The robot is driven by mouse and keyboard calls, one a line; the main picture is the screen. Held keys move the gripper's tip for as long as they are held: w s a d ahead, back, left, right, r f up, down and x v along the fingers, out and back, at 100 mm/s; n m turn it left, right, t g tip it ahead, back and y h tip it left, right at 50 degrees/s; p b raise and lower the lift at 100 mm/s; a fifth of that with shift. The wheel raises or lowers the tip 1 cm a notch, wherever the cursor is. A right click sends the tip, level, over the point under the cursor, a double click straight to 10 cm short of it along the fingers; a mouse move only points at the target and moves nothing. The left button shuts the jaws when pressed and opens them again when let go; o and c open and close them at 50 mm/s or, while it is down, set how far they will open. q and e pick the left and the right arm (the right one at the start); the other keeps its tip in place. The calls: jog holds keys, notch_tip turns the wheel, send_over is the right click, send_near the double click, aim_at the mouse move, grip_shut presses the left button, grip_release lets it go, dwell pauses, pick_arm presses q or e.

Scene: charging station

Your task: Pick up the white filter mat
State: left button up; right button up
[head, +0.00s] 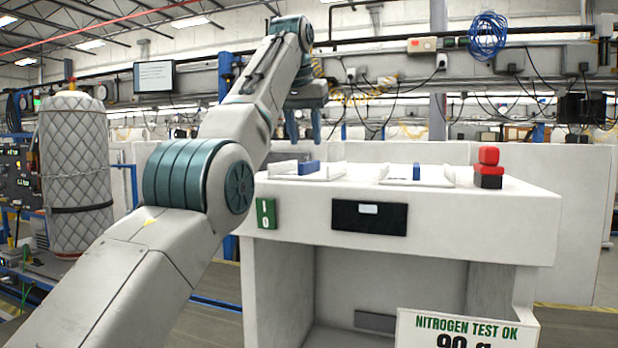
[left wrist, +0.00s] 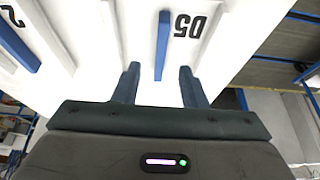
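I cannot make out a white filter mat for certain in either view. My left gripper (head: 303,140) is open and points down above the left white tray (head: 330,174) on the white station. In the left wrist view the two fingertips of the left gripper (left wrist: 159,72) are apart. A narrow blue bar (left wrist: 163,40) shows between them in the picture, next to the marking D5 on a white surface. Nothing is visibly gripped. My right gripper is not in view.
The white station (head: 480,205) also bears a second white tray (head: 436,182) and a red and black block (head: 489,168). A sign (head: 466,330) reads NITROGEN TEST OK. A quilted tank (head: 76,180) stands at the left. Another blue bar (left wrist: 18,45) shows in the left wrist view.

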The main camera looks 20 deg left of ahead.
aim_at(310, 169)
pick_arm(q)
jog(key=w+f, duration=0.1)
jog(key=f, duration=0.1)
jog(key=w+f, duration=0.2)
jog(key=shift+w+f+b, duration=0.25)
jog(key=shift+b, duration=0.05)
jog(key=shift+f, duration=0.35)
jog(key=shift+s, duration=0.25)
jog(key=shift+f, duration=0.1)
jog(key=shift+w, duration=0.15)
jog(key=c, duration=0.4)
grip_shut()
